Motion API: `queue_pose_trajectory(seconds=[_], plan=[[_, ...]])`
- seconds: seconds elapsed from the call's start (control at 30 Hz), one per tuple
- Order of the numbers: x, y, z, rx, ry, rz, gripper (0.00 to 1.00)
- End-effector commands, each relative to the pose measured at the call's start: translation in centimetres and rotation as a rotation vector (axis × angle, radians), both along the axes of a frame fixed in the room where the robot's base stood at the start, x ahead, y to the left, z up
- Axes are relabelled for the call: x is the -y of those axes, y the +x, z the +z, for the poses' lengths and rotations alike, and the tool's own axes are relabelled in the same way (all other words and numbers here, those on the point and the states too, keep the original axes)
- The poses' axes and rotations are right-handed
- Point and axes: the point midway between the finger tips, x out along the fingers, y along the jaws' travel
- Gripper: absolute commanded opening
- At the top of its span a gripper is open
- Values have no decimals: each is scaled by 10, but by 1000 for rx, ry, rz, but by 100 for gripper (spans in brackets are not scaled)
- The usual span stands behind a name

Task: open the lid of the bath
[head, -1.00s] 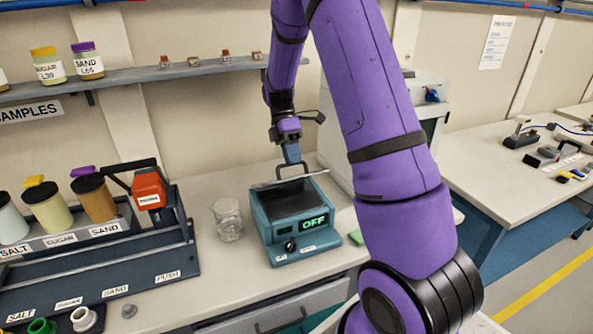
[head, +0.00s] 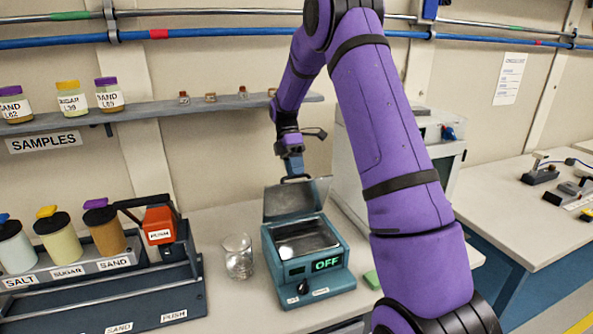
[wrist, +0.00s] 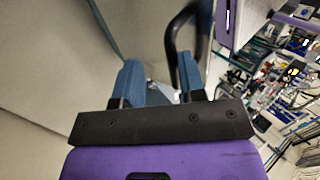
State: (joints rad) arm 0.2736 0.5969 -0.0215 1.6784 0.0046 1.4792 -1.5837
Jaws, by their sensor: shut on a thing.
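The teal bath (head: 308,262) stands on the bench, with its display reading OFF. Its grey lid (head: 297,199) is tilted up at the back edge, and the metal-lined basin (head: 305,238) shows open below it. My gripper (head: 296,178) is at the lid's top edge, above the back of the bath. The grip on the handle itself is partly hidden by the fingers.
A glass beaker (head: 238,256) stands just left of the bath. A dispenser rack with salt, sugar and sand jars (head: 105,230) is further left. A green block (head: 372,280) lies to the right, near a white cabinet (head: 350,170). A shelf (head: 160,108) runs along the wall behind.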

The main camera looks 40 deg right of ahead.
Motion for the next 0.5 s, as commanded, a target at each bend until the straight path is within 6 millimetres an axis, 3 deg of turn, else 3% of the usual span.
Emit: queue_pose_trajectory(seconds=[0.03,0.43,0.47,0.5], plan=[[-1,0,-12,-6,1,1,0],[-1,0,-12,-7,2,1,0],[-1,0,-12,-7,2,1,37],[-1,0,-12,-6,1,1,40]])
